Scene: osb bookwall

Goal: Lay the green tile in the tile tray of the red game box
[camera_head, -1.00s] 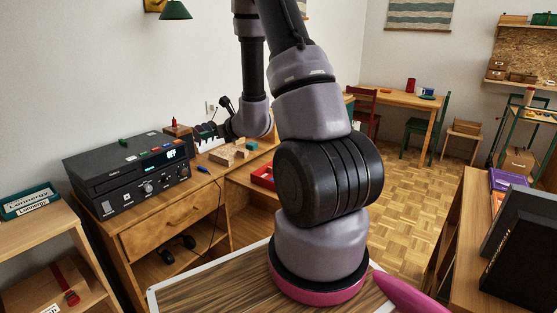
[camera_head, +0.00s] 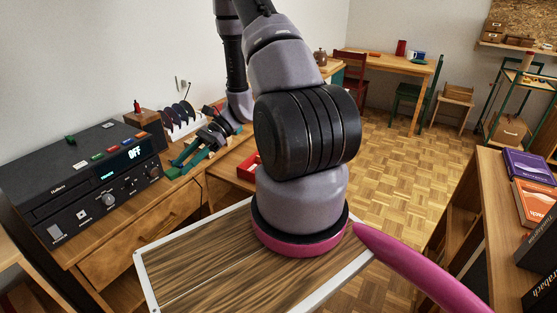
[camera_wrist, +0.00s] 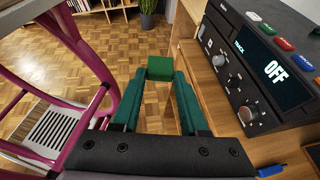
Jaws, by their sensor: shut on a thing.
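My gripper (camera_wrist: 159,85) has dark green fingers and is shut on the green tile (camera_wrist: 160,68), a small bright green block at the fingertips in the wrist view. In the head view my gripper (camera_head: 180,164) is low over the desk, just right of the black device, pointing toward the front left. The tile is hard to tell from the green fingers there. A red box (camera_head: 247,165), likely the game box, sits right of the gripper, below the desk top. My arm partly hides it, and its tile tray cannot be made out.
The black device (camera_head: 85,185) with an OFF display (camera_head: 134,153) stands close left of the gripper. A white rack with dark discs (camera_head: 180,118) is behind it. A blue pen (camera_wrist: 270,171) lies on the desk. Parquet floor (camera_head: 395,150) is open to the right.

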